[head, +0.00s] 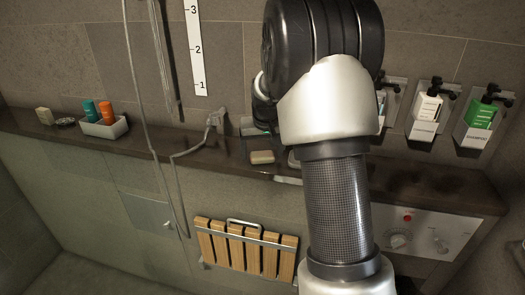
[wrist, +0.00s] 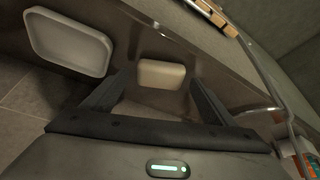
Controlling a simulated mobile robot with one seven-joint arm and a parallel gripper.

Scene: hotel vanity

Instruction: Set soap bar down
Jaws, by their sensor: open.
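A beige soap bar (head: 262,157) lies flat on the dark stone ledge (head: 200,147), near its front edge. In the wrist view the soap bar (wrist: 161,74) shows ahead, in the gap between the fingertips. My gripper (wrist: 162,92) is open, with a finger on each side of that gap. No finger is seen pressing on the bar. In the head view most of my gripper is hidden behind my arm.
A pale shallow dish (wrist: 70,42) is left of the soap in the wrist view. A white tray (head: 105,128) with orange and teal bottles stands far left. Shampoo dispensers (head: 481,126) hang at right. A shower hose (head: 150,120) hangs left of my arm.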

